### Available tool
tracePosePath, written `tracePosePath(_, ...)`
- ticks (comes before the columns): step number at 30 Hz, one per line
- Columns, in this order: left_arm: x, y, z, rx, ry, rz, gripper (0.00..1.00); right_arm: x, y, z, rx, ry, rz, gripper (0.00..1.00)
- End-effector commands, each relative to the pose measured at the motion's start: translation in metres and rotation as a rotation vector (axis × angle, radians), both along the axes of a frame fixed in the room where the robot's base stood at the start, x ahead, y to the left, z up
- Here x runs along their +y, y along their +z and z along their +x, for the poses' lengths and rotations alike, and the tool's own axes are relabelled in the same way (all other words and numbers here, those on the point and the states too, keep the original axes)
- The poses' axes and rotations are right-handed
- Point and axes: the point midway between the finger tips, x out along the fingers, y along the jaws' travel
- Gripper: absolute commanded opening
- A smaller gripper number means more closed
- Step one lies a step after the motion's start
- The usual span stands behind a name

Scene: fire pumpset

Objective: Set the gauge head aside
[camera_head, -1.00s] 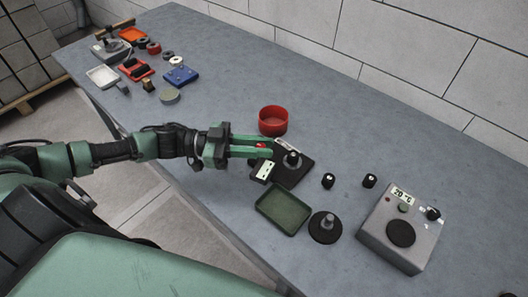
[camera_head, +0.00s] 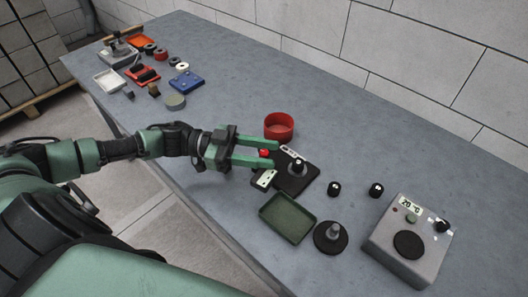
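My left gripper (camera_head: 266,154) is over the left edge of a black square plate (camera_head: 297,184). Its two green fingers are spread apart, with a small red knob (camera_head: 264,153) showing between them; I cannot tell whether they touch it. The plate carries a grey-black upright post (camera_head: 298,165) and white pieces with dark dots (camera_head: 266,179) along its edges. I cannot tell for certain which part is the gauge head. A round black disc with a grey post (camera_head: 331,236) stands in front of the plate. My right gripper is not in view.
A green tray (camera_head: 287,219) lies in front of the plate, and a red round cup (camera_head: 279,126) behind it. Two small black knobs (camera_head: 334,189) and a grey box with a display (camera_head: 408,240) are to the right. Several parts, including a blue block (camera_head: 187,82), lie far left.

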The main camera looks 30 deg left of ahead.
Motion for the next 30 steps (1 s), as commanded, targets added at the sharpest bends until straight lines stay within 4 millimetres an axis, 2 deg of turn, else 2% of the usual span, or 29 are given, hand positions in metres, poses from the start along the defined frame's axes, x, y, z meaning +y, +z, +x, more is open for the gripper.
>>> tracePosePath(5, 0.001, -0.001, -0.001, 0.002, 0.0, 0.002, 0.41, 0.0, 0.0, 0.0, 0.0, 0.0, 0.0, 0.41)
tracePosePath(8, 0.009, -0.003, -0.003, 0.003, 0.001, 0.004, 0.41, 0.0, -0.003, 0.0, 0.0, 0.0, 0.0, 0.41)
tracePosePath(15, 0.048, -0.004, -0.017, 0.005, 0.002, 0.006, 0.41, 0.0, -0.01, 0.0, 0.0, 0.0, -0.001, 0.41)
tracePosePath(21, 0.07, -0.002, -0.024, 0.002, 0.001, 0.003, 0.41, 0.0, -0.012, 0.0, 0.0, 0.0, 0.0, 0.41)
tracePosePath(30, 0.074, 0.0, -0.026, 0.0, 0.0, 0.0, 0.41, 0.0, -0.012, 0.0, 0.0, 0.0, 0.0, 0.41)
